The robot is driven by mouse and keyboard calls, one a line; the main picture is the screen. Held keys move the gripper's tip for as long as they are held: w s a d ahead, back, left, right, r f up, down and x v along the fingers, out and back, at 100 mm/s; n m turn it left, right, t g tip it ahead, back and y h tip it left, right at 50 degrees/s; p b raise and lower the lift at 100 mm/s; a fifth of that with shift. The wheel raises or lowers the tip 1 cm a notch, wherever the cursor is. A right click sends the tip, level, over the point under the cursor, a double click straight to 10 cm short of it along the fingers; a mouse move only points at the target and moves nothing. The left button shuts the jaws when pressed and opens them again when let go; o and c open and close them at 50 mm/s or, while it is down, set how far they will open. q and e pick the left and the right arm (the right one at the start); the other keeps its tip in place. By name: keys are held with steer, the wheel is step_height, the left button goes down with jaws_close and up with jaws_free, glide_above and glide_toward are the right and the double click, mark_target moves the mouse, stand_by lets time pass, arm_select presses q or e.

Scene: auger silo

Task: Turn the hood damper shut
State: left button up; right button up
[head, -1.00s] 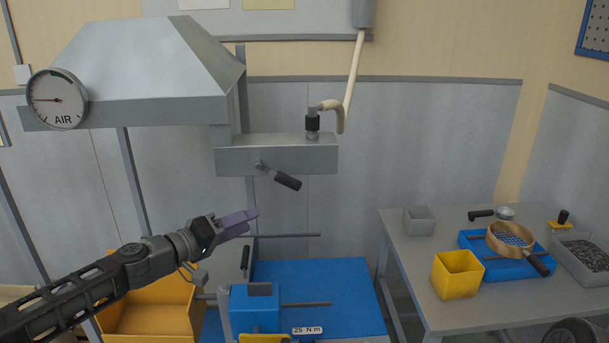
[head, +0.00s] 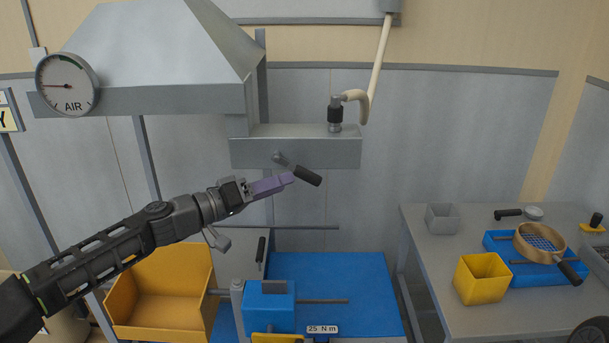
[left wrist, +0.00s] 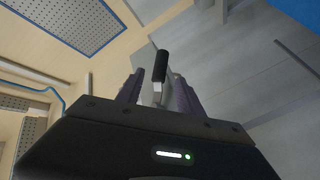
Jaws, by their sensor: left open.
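The hood damper handle (head: 307,175) is a short lever with a black grip on the front of a grey box (head: 296,152) beside the hood. It slants down to the right from its pivot. My left gripper (head: 290,179) is in the head view with its purple fingers just left of the black grip. In the left wrist view the handle's black grip (left wrist: 161,65) shows between the two open fingers (left wrist: 157,88). I cannot tell whether the fingers touch it. My right gripper is not in view.
A grey hood (head: 170,55) with an AIR gauge (head: 67,84) is at upper left. A hose (head: 376,60) hangs to the box top. Below are a yellow bin (head: 160,300) and a blue vise (head: 270,305). A table (head: 425,245) with a yellow box (head: 482,278) stands right.

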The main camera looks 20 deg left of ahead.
mark_target(299, 176)
arm_select(q)
steer(key=p+x, duration=0.1)
steer(key=x, duration=0.5)
steer(key=shift+d+r+p, duration=0.1)
steer(key=shift+r+p, duration=0.05)
steer(key=shift+p, duration=0.15)
steer(key=shift+w+d, duration=0.35)
steer(key=shift+w, duration=0.15)
steer(key=c, duration=0.9)
jaws_close()
steer(key=shift+r, duration=0.1)
